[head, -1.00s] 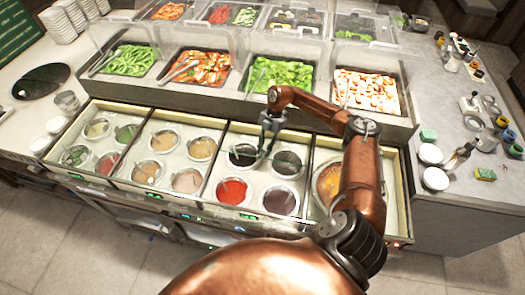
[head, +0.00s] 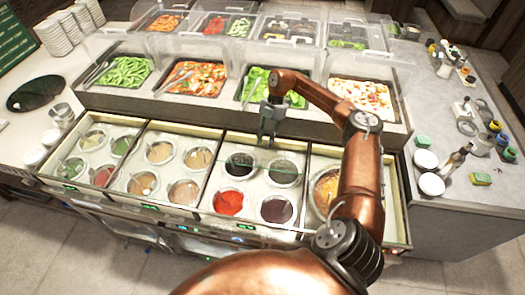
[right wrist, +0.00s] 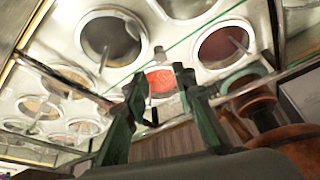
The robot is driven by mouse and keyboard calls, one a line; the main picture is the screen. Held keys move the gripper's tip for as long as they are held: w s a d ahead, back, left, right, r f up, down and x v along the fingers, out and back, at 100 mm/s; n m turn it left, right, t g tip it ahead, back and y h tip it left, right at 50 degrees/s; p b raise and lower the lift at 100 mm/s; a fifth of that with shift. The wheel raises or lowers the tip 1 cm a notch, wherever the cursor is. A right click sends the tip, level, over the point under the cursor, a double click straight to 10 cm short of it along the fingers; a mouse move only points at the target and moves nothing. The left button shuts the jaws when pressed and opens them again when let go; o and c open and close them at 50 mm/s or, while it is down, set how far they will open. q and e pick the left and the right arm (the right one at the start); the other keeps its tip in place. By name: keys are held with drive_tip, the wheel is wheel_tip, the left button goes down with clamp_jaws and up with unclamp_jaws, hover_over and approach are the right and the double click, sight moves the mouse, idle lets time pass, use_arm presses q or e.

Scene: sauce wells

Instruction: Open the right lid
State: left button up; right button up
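My right gripper (head: 267,138) is above the back edge of the sauce counter, behind two dark sauce wells. Its two green fingers stand apart with nothing between them; they also show in the right wrist view (right wrist: 158,98). A clear pane with a thin green edge (right wrist: 165,47) crosses the wells in the right wrist view and may be the right lid. I cannot tell its outline in the head view or whether the fingers touch it. A dark sauce well (head: 283,172) and a red sauce well (head: 229,202) lie in front of the gripper. My left gripper is out of view.
Several food pans under clear covers stand behind the sauce wells, including green peppers (head: 259,88) and a pale mixed dish (head: 362,98). My right arm hangs over the rightmost sauce well (head: 326,188).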

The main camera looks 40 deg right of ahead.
drive_tip(key=shift+v, duration=1.15)
